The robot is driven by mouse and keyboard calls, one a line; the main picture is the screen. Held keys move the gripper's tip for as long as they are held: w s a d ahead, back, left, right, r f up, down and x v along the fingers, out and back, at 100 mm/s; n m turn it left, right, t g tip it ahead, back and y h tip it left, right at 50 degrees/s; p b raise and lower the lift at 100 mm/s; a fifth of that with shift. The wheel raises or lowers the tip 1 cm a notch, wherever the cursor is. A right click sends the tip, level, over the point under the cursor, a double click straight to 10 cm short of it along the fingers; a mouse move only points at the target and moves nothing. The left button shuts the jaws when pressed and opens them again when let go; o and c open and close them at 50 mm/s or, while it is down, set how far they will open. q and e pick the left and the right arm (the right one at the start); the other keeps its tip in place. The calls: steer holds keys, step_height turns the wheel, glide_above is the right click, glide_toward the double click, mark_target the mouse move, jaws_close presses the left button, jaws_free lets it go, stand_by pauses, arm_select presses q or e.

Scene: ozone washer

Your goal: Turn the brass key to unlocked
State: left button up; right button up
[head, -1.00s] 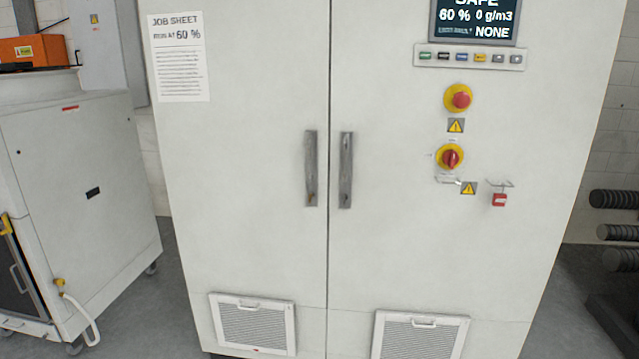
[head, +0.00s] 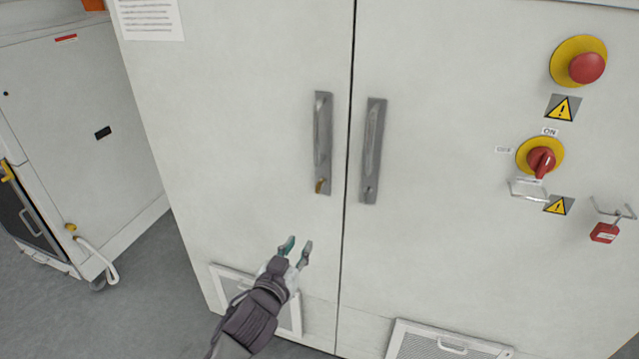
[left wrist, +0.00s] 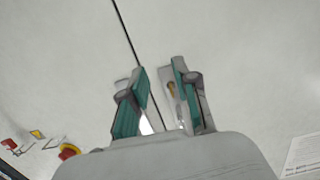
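The small brass key (head: 320,186) sits at the lower end of the left door's grey handle plate (head: 323,140). My left gripper (head: 297,244) is below and slightly left of the key, apart from it, with its two teal-padded fingers open and empty. In the left wrist view the key (left wrist: 171,87) shows between the open fingers of the gripper (left wrist: 159,72), close to the right finger in the picture. That finger partly hides the handle plate. The key's exact angle is too small to tell. My right gripper is not in view.
The right door's handle (head: 372,150) is beside the door seam. A red rotary switch (head: 541,161), an emergency stop button (head: 586,67) and a red padlock (head: 605,232) are on the right. Vent grilles (head: 450,343) are low on the doors. A white cart (head: 85,130) stands left.

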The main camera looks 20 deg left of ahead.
arm_select(q)
steer(key=t, duration=0.2)
glide_toward(319, 188)
steer(key=w+p, duration=0.2)
steer(key=w, duration=0.7)
steer(key=shift+w+r, duration=0.1)
steer(key=shift+w, duration=0.7)
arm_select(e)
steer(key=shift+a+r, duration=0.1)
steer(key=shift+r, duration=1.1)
arm_select(q)
jaws_close()
